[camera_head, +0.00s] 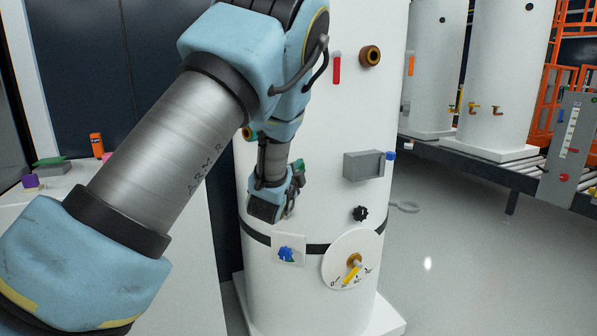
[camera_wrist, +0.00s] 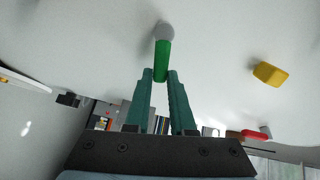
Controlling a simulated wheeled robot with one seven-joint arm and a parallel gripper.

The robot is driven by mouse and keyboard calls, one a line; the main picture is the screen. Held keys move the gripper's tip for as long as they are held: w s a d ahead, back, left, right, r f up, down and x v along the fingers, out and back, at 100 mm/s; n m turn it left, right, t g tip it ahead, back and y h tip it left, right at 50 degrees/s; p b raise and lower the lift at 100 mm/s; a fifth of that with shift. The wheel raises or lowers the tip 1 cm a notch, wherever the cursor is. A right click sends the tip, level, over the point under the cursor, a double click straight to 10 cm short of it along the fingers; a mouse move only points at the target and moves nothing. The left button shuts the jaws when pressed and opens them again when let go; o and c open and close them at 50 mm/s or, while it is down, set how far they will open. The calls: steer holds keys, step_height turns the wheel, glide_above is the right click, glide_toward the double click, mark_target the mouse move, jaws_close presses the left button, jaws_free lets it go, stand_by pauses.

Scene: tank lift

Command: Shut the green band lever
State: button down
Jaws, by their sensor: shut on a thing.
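The green band lever (camera_wrist: 162,62) shows in the wrist view as a short green bar with a rounded grey end against the white tank. My gripper (camera_wrist: 161,76) is shut on the lower end of this lever, with a teal finger on each side. In the head view my gripper (camera_head: 294,188) is at the front of the white tank (camera_head: 315,130), left of its middle. The green lever cannot be made out there, behind my arm and gripper.
The tank also carries a red handle (camera_head: 337,69), a brass fitting (camera_head: 370,56), a grey box (camera_head: 364,165), a black knob (camera_head: 360,213), a blue valve (camera_head: 287,254) and a yellow lever (camera_head: 351,274) on a round plate. A yellow block (camera_wrist: 271,74) shows in the wrist view. Floor at right is clear.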

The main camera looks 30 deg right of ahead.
stand_by(0.4)
steer(key=c, duration=0.8)
jaws_free()
steer(key=shift+o, duration=0.2)
steer(key=shift+s+a, duration=0.1)
steer(key=b+v, duration=0.2)
steer(key=v, duration=0.8)
steer(key=shift+s+a, duration=0.2)
steer(key=shift+s, duration=0.05)
